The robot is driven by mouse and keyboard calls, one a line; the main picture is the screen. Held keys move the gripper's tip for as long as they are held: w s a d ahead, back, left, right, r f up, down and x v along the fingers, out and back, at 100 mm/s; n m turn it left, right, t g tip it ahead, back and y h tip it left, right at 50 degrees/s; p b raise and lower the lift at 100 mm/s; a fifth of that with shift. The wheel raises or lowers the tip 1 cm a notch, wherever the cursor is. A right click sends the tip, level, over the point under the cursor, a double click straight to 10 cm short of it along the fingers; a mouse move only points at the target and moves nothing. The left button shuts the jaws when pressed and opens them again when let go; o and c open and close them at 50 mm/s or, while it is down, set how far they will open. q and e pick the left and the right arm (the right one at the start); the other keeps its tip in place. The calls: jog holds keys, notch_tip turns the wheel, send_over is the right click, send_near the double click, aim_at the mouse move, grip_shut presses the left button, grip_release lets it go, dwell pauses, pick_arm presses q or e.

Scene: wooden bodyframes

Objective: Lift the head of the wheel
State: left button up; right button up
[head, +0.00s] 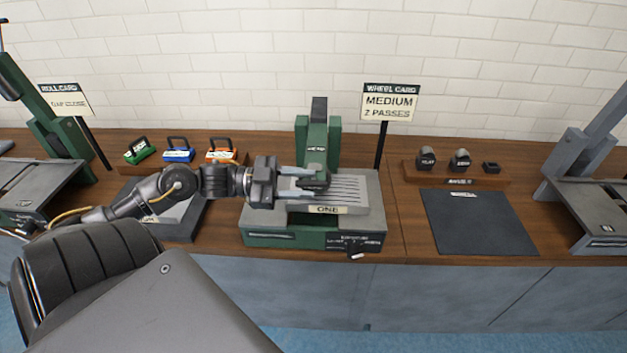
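My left gripper (312,182) reaches in from the left over the bed, in front of the column. A dark rounded part (318,180) shows at its fingertips. I cannot tell whether the fingers grip it or only lie around it. The lower column is partly hidden behind the gripper. My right gripper is not in view.
A wooden rack (458,180) with dark blocks stands right of the machine, behind a dark mat (478,222). Green, blue and orange handled blocks (178,150) stand at the left. The roll card (66,101) and another green machine (55,135) are further left. A grey machine (580,160) stands far right.

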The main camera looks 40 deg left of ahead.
pick_arm(q)
jog(key=shift+w+d+r, duration=0.15)
jog(key=shift+w+d, duration=0.1)
jog(key=shift+d, duration=0.2)
jog(key=shift+w+d, duration=0.2)
jog(key=shift+d, duration=0.1)
jog(key=shift+w+d, duration=0.25)
jog(key=shift+w, duration=0.05)
jog(key=shift+s, duration=0.1)
jog(key=c, duration=0.5)
jog(key=shift+f, duration=0.2)
jog(key=shift+c, duration=1)
grip_shut()
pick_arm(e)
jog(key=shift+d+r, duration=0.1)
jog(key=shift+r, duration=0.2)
pick_arm(q)
jog(key=shift+f, duration=0.1)
